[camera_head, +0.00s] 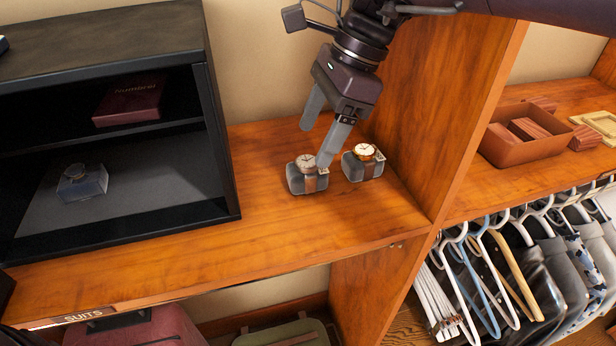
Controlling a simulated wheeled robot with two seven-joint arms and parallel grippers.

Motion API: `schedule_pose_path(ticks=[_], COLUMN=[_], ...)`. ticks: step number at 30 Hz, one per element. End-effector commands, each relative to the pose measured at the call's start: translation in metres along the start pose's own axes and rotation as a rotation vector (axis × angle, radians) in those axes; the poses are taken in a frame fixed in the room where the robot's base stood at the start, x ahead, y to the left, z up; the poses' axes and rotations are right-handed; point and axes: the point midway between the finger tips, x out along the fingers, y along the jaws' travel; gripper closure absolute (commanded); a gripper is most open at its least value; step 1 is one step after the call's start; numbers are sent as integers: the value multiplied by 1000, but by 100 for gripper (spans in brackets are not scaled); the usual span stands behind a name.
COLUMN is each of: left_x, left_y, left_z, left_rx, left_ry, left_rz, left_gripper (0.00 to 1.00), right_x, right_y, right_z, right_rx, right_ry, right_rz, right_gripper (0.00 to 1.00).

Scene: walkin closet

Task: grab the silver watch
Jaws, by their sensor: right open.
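Two watches sit on grey cushions on the wooden shelf (340,222). The left one, the silver watch (307,163), has a pale dial and a brownish strap; its case looks duller and more silver than the other. The right one is a gold-toned watch (364,151) with a white dial. My right gripper (316,145) reaches down from the upper right, open and with nothing between its fingers. One fingertip is in front of the right side of the silver watch's cushion, between the two watches; the other is higher, behind it. Contact cannot be told. My left gripper is not in view.
A black open cabinet (225,150) stands at the left, holding a dark red box (130,100) and a small dark item on a block (82,185). A wooden divider (440,110) rises at the right. Beyond it are a brown tray (520,148) and hanging clothes.

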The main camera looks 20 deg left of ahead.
Motion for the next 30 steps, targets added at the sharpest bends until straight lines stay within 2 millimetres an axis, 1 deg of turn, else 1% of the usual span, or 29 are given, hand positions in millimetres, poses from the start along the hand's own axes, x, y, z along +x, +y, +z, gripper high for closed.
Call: schedule_pose_path(ticks=[1, 4, 12, 17, 18, 21, 24, 30], left_x=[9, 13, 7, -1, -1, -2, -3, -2], left_y=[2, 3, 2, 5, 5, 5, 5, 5], left_z=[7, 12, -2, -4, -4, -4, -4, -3], left_rx=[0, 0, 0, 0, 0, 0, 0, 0], left_ry=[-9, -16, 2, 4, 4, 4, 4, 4], left_rz=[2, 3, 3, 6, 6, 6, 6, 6], left_gripper=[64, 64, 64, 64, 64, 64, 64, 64], right_x=[8, 16, 43, 66, 72, 84, 89, 89], right_y=[0, 0, -2, -7, -7, -7, -7, -7], right_z=[-4, -5, -6, -10, -10, -10, -11, -11], right_rx=[0, 1, 1, 1, 0, 0, 1, 1], right_ry=[0, -1, -2, -2, -2, -1, 0, 0], right_rz=[0, 2, 3, 5, 5, 3, 1, 1], right_gripper=[29, 29, 29, 29, 29, 29, 29, 29])
